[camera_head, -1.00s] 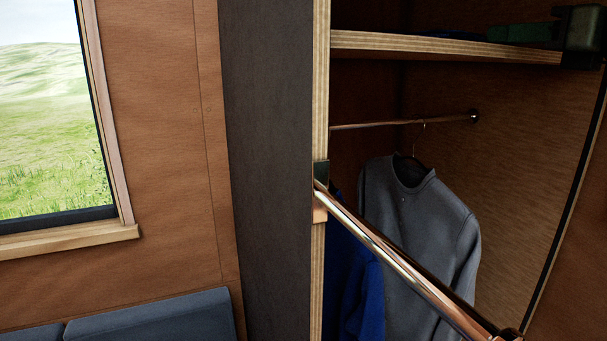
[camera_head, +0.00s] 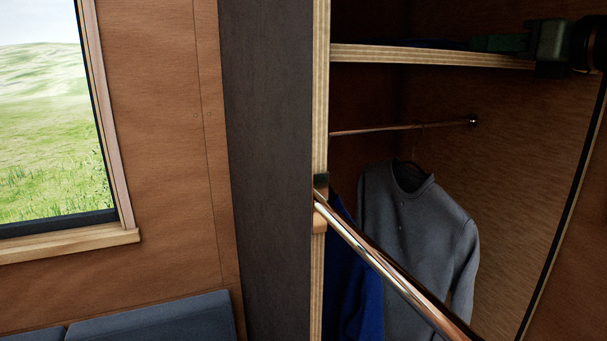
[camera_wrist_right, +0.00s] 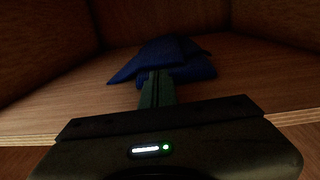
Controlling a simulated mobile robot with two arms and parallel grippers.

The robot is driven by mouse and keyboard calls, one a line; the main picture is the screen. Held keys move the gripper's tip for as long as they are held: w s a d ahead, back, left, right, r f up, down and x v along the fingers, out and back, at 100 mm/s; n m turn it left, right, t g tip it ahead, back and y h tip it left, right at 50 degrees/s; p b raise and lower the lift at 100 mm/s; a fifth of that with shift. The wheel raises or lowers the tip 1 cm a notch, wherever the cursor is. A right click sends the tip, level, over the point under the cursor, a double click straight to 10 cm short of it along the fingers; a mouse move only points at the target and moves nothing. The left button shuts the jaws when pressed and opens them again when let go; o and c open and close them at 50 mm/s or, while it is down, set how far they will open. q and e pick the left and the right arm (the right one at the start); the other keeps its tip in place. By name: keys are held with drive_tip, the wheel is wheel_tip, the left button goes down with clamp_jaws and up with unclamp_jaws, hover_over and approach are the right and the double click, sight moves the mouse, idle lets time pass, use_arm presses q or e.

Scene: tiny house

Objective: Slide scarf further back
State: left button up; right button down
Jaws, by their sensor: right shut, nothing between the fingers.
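The scarf (camera_wrist_right: 168,60) is a dark blue folded cloth lying on the wooden shelf in the right wrist view. In the head view only a thin dark strip of it (camera_head: 420,43) shows above the shelf edge. My right gripper (camera_wrist_right: 150,80) is shut with nothing held, and its green fingers point into the shelf. Its fingertips are at the scarf's near edge; I cannot tell whether they touch it. In the head view, the right gripper (camera_head: 482,43) reaches in from the right over the shelf. My left gripper is not in view.
The shelf (camera_head: 430,56) is in an open wardrobe. Below it, a grey sweater (camera_head: 415,240) and a blue garment (camera_head: 350,280) hang. A copper rod (camera_head: 385,262) crosses the front. Wooden walls (camera_wrist_right: 45,45) enclose the shelf; bare shelf shows on both sides of the scarf.

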sight(475, 32)
drive_tip(key=shift+p+x, duration=0.55)
drive_tip(key=shift+x, duration=0.75)
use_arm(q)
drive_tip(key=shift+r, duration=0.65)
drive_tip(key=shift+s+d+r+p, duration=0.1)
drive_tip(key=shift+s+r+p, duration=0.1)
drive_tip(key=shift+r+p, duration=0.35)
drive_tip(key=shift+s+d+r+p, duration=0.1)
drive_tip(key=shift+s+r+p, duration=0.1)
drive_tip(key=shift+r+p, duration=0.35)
use_arm(e)
drive_tip(key=shift+w+a+r, duration=0.15)
drive_tip(key=shift+w+r, duration=0.05)
drive_tip(key=shift+r, duration=0.5)
drive_tip(key=shift+w+a+f, duration=0.1)
drive_tip(key=shift+w, duration=0.35)
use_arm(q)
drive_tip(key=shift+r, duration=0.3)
use_arm(e)
drive_tip(key=shift+s, duration=0.1)
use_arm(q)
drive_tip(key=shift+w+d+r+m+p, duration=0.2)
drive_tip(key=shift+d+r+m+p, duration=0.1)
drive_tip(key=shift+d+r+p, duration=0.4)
use_arm(e)
drive_tip(key=shift+d+r+t+h, duration=0.3)
drive_tip(key=shift+d+r+t, duration=0.1)
drive_tip(key=shift+d, duration=0.25)
